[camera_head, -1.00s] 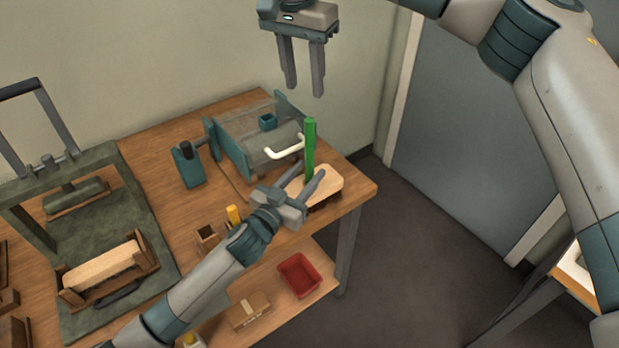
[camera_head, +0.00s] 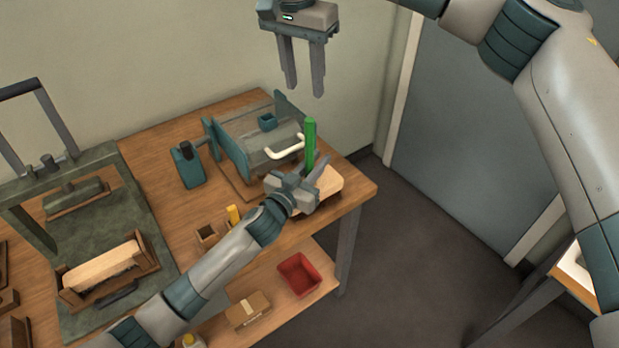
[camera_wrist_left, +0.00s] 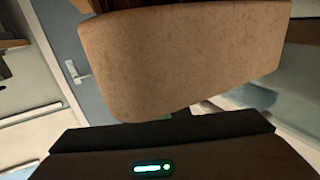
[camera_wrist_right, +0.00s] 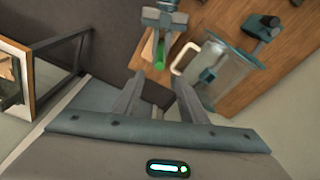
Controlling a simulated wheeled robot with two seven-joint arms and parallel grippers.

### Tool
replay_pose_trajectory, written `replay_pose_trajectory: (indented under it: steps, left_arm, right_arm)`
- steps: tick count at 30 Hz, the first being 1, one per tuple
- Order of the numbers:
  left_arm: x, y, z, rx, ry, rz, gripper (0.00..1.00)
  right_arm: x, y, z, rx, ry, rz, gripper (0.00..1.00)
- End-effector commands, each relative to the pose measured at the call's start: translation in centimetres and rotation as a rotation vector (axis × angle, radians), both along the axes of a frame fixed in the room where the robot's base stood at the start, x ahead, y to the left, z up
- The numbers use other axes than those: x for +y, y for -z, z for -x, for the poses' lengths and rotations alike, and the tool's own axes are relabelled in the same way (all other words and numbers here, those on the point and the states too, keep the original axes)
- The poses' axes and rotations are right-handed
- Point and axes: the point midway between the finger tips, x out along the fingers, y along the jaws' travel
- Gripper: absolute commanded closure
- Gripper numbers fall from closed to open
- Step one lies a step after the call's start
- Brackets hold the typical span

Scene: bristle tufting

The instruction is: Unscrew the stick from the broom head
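The broom head (camera_head: 330,181) is a pale wooden block near the table's right corner. The green stick (camera_head: 310,135) stands upright at it. In the left wrist view the block (camera_wrist_left: 180,65) fills the middle, with dark bristles at the top edge. My left gripper (camera_head: 313,172) is low at the stick, over the block; its fingers partly overlap the stick, and whether they touch it is unclear. In the right wrist view the stick (camera_wrist_right: 160,55) is seen from above, beside my left gripper. My right gripper (camera_head: 304,92) is open and empty, high above the table.
A teal-and-clear machine with a white handle (camera_head: 284,149) stands close behind the stick. A teal device (camera_head: 188,167) and a small wooden box (camera_head: 207,235) are to the left. A large press (camera_head: 105,225) fills the table's left. A red bin (camera_head: 298,275) sits on the lower shelf.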

Motion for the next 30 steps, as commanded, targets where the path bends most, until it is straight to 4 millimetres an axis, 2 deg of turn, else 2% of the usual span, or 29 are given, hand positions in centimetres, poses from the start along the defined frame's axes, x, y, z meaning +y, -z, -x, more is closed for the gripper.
replay_pose_trajectory:
  steps: [8,14,20,30]
  left_arm:
    - [0.0,0.0,0.0,0.000,0.000,0.000,1.00]
    - [0.0,0.0,0.0,0.000,0.000,0.000,1.00]
    - [0.0,0.0,0.0,0.001,0.000,-0.001,1.00]
    - [0.0,0.0,0.0,0.001,0.000,-0.001,1.00]
  right_arm:
    - [0.0,0.0,0.0,0.000,0.014,-0.002,0.62]
    - [0.0,0.3,-0.1,-0.004,0.115,-0.017,0.62]
    - [0.0,0.8,-0.1,-0.012,0.339,-0.045,0.62]
    - [0.0,2.0,-0.3,-0.029,0.849,-0.107,0.62]
